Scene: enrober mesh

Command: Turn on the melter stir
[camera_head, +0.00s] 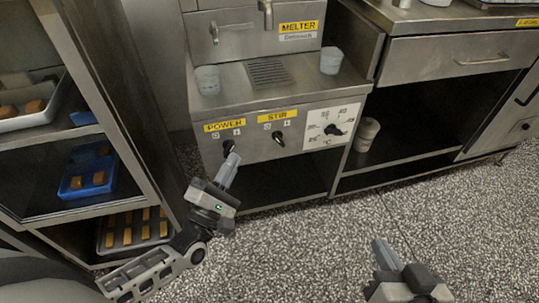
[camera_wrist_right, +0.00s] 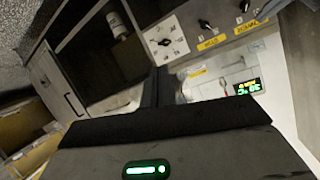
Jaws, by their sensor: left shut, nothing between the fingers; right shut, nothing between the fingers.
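The melter (camera_head: 230,95) is a steel unit with a front control panel. Under the yellow STIR label (camera_head: 277,117) is a black stir knob (camera_head: 278,138), which also shows in the right wrist view (camera_wrist_right: 205,25). Left of it, under the POWER label, is a black power knob (camera_head: 228,147). My left gripper (camera_head: 233,160) is shut and empty, its fingertips just below the power knob; I cannot tell if they touch it. My right gripper (camera_head: 381,246) is shut and empty, low over the floor, away from the panel.
A temperature dial (camera_head: 333,130) is right of the stir knob. Cups (camera_head: 331,60) stand on the melter ledge. A rack (camera_head: 125,200) with trays is on the left. Steel counters (camera_head: 450,58) are on the right. The speckled floor (camera_head: 310,245) in front is clear.

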